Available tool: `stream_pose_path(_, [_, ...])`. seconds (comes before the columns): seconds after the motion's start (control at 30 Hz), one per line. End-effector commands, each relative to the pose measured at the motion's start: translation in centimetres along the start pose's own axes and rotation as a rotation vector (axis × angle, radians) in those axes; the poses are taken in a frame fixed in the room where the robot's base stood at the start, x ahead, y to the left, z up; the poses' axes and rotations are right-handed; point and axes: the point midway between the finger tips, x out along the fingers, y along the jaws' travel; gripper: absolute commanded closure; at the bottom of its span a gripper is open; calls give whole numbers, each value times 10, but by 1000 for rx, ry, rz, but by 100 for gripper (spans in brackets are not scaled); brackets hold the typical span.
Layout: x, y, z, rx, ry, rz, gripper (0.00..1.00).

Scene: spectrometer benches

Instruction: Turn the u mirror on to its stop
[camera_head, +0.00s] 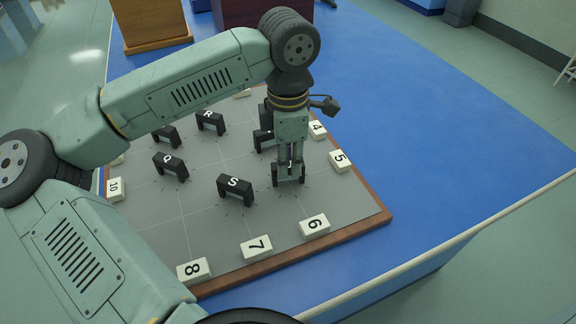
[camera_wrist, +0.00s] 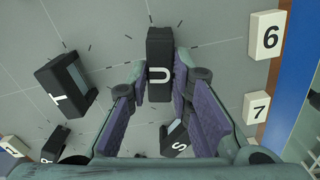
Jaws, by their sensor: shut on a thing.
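The u mirror is a black block with a white letter U (camera_wrist: 158,50). It stands upright between the two fingers of my gripper (camera_wrist: 161,82) in the wrist view, and the fingers touch its sides. In the head view my gripper (camera_head: 289,178) points straight down over the grey board and hides most of this mirror. Short dark tick marks lie on the board around it. I cannot tell from these frames which tick marks the stop.
Mirror S (camera_head: 235,188) stands close to the left, and mirror T (camera_wrist: 66,83) is near in the wrist view. Mirrors R (camera_head: 210,121) and Q (camera_head: 170,165) are farther off. White number blocks, such as 6 (camera_head: 314,227), line the board's edge. Blue table lies clear on the right.

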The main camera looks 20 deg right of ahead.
Motion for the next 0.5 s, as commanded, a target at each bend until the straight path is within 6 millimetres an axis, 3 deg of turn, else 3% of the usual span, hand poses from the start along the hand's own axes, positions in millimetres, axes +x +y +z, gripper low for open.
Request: stream_pose_path(0.5, [2,0,0,402,1,0,100])
